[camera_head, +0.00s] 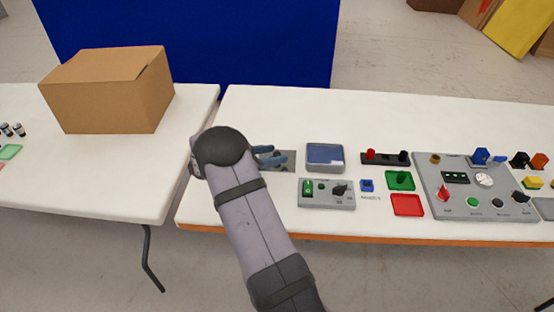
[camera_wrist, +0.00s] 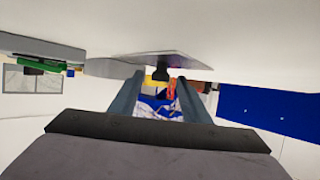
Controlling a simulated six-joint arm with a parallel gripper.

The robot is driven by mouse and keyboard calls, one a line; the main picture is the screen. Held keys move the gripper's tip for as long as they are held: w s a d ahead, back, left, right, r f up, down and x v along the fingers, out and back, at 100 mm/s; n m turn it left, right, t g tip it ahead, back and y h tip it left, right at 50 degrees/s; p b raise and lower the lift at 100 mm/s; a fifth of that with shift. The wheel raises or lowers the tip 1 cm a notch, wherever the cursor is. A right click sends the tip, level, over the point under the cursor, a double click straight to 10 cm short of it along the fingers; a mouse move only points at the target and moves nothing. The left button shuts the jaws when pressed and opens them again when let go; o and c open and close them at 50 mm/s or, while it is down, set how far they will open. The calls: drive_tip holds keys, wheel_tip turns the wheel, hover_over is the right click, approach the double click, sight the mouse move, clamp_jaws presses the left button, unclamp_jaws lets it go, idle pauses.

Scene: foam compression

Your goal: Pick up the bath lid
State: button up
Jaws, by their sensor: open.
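The bath lid is a flat grey plate lying on the white table, partly hidden by my gripper in the head view (camera_head: 291,167). In the wrist view, which looks upside down, the lid (camera_wrist: 122,64) shows a black knob (camera_wrist: 161,74). My gripper (camera_head: 279,157) is low over the table, with its fingers pointing right across the lid. In the wrist view my gripper (camera_wrist: 160,80) is open, and the knob appears between its fingertips. I cannot tell whether the fingers touch it. The bath (camera_head: 325,154), a grey tray with a blue inside, stands just right of the lid.
A cardboard box (camera_head: 105,95) stands on the left table.

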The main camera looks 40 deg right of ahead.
clamp_jaws()
